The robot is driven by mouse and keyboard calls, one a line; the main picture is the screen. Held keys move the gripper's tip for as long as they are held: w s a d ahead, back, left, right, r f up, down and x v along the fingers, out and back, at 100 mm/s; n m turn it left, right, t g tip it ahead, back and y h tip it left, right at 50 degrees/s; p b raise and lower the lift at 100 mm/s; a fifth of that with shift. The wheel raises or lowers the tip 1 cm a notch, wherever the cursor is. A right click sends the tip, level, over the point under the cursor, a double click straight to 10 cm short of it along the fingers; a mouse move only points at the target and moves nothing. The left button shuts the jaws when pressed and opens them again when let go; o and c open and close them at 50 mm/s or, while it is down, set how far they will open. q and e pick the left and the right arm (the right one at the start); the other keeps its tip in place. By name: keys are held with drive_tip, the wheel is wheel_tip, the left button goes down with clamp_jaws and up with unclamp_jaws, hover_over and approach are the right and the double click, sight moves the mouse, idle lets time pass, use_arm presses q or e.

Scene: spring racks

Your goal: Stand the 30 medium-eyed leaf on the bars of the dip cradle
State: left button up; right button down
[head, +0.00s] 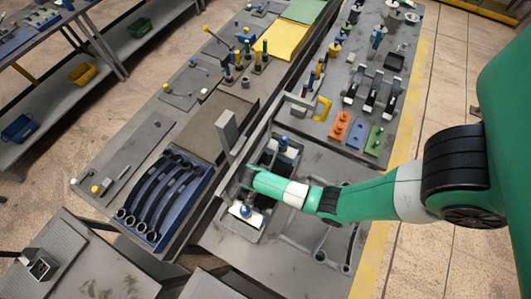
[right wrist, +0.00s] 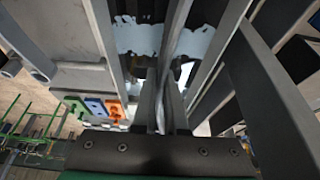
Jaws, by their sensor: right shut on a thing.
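My right arm reaches in from the right in the head view, its wrist over a grey rectangular tank (head: 239,229). The right gripper (right wrist: 165,112) is shut on a thin grey leaf (right wrist: 171,58), seen nearly edge-on and running away from the fingers. The wrist hides most of the leaf and the fingertips in the head view. Long grey bars (right wrist: 204,60) run beside the leaf in the right wrist view, with a pale blue surface (right wrist: 137,38) below. I cannot tell whether the leaf touches the bars. The eye size cannot be read. My left gripper is not in view.
A blue rack (head: 184,212) holds several dark eyed leaves at left. A tall grey upright plate (head: 228,132) stands beside the tank. Orange (head: 340,125), blue and green blocks lie beyond it. A grey frame (head: 317,246) lies in front.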

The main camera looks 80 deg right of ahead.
drive_tip(key=shift+w+f, duration=0.1)
drive_tip(key=c, duration=1.4)
unclamp_jaws()
drive_tip(key=o, duration=0.4)
drive_tip(key=shift+o, duration=0.8)
drive_tip(key=shift+f, duration=0.15)
drive_tip(key=o, duration=0.4)
drive_tip(key=shift+o, duration=0.2)
